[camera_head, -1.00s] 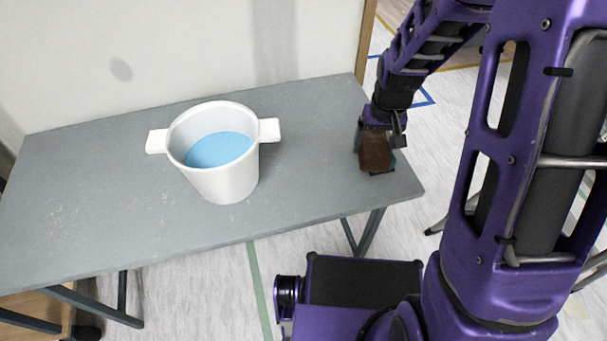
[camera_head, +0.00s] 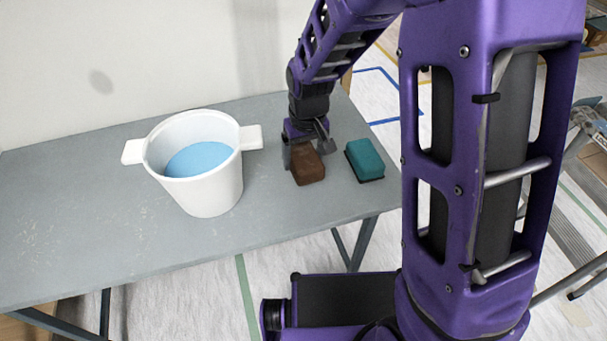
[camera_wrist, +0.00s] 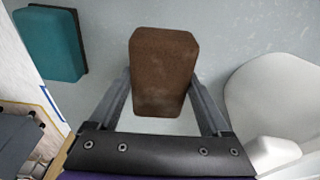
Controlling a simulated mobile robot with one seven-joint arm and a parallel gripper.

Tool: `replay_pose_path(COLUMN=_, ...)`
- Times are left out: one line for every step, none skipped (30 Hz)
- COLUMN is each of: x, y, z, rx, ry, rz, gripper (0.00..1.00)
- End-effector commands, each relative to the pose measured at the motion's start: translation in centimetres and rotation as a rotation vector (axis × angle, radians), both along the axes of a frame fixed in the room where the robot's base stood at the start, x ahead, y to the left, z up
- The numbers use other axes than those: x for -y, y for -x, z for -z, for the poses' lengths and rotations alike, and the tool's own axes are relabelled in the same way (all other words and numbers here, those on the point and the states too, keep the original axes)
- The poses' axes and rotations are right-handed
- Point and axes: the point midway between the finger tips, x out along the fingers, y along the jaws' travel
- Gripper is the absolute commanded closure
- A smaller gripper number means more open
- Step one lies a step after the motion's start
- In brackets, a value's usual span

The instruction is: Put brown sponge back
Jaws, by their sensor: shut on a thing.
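The brown sponge (camera_head: 308,164) is a small brown block near the table's right part, between the white bucket and a teal sponge. My gripper (camera_head: 305,150) is shut on it, coming from above and behind. In the wrist view the brown sponge (camera_wrist: 162,72) sits between the two fingers of my gripper (camera_wrist: 163,92). It is at or just above the table top; I cannot tell whether it touches.
A white two-handled bucket (camera_head: 214,192) with blue liquid stands left of the sponge. A teal sponge (camera_head: 364,158) with a dark base lies to the right. The grey table (camera_head: 90,215) is clear on the left. A wall stands behind.

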Motion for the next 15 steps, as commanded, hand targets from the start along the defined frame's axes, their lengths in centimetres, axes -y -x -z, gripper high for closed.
replay_pose_path(x=0.0, y=0.0, z=0.5, rx=-0.001, ry=0.0, rz=0.0, gripper=0.76)
replay_pose_path(x=0.0, y=0.0, z=0.8, rx=-0.001, ry=0.0, rz=0.0, gripper=0.76)
replay_pose_path(x=0.0, y=0.0, z=1.3, rx=-0.001, ry=0.0, rz=0.0, gripper=0.76)
replay_pose_path(x=0.0, y=0.1, z=1.7, rx=-0.002, ry=0.001, rz=0.0, gripper=0.76)
replay_pose_path(x=0.0, y=0.1, z=2.3, rx=-0.004, ry=0.001, rz=0.0, gripper=0.76)
replay_pose_path(x=0.0, y=0.1, z=3.0, rx=-0.003, ry=0.001, rz=0.0, gripper=0.76)
replay_pose_path(x=0.0, y=0.1, z=3.5, rx=-0.003, ry=0.001, rz=0.0, gripper=0.76)
replay_pose_path(x=0.0, y=0.1, z=3.9, rx=-0.004, ry=0.001, rz=0.0, gripper=0.76)
replay_pose_path(x=0.0, y=0.0, z=4.3, rx=-0.002, ry=0.001, rz=0.0, gripper=0.76)
replay_pose_path(x=0.0, y=0.0, z=4.6, rx=-0.002, ry=0.001, rz=0.001, gripper=0.76)
replay_pose_path(x=0.0, y=0.0, z=4.9, rx=-0.002, ry=0.001, rz=0.0, gripper=0.76)
replay_pose_path(x=0.0, y=0.0, z=5.0, rx=-0.001, ry=0.0, rz=0.0, gripper=0.76)
replay_pose_path(x=0.0, y=0.0, z=5.1, rx=0.001, ry=0.0, rz=0.0, gripper=0.76)
replay_pose_path(x=0.0, y=0.0, z=5.1, rx=0.001, ry=0.0, rz=0.0, gripper=0.76)
replay_pose_path(x=0.0, y=0.0, z=5.1, rx=0.002, ry=-0.001, rz=0.0, gripper=0.76)
